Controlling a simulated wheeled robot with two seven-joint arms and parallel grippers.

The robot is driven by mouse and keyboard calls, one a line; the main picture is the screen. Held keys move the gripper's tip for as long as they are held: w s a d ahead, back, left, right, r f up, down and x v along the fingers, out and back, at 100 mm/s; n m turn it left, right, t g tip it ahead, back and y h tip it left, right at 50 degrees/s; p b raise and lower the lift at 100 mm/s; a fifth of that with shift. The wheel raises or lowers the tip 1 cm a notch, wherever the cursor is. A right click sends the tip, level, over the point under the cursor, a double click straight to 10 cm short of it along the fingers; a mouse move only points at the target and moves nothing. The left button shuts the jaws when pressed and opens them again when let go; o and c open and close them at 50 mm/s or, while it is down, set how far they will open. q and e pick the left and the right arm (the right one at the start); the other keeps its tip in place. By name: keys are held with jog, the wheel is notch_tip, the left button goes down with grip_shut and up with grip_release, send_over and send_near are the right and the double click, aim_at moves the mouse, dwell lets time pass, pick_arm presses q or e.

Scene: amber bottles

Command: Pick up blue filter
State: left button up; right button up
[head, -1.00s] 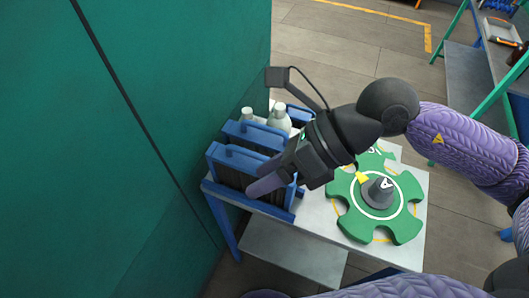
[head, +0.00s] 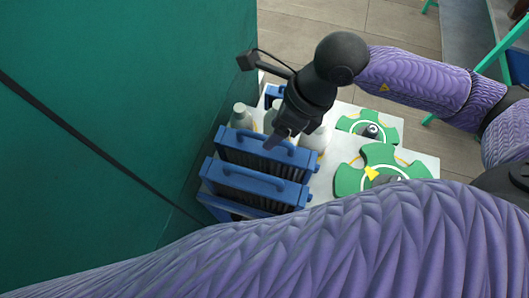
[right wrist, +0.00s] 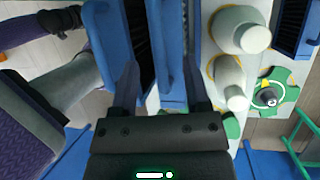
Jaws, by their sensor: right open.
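Blue-framed filters with dark finned cores stand upright in a row on the light table. The front filter (head: 256,188) and the one behind it (head: 240,152) each have a blue handle on top; the front filter also shows in the right wrist view (right wrist: 108,40). A further blue filter (head: 272,92) is partly hidden at the back. My right gripper (head: 272,142) points down at the second filter's handle. In the right wrist view, its open fingers (right wrist: 160,88) stand either side of this filter's blue top (right wrist: 174,50). Contact cannot be told. My left gripper is not identifiable.
Pale bottles (head: 314,139) stand close behind the second filter. Green gear-like discs (head: 372,127) lie on the table (head: 322,182) to the right. A green wall (head: 110,110) rises close on the left. My purple arm covers the foreground.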

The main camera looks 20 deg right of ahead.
aim_at(265, 136)
jog(key=x, duration=0.4)
jog(key=shift+w+a+r, duration=0.1)
jog(key=shift+a+r, duration=0.05)
grip_shut()
dwell(1.1)
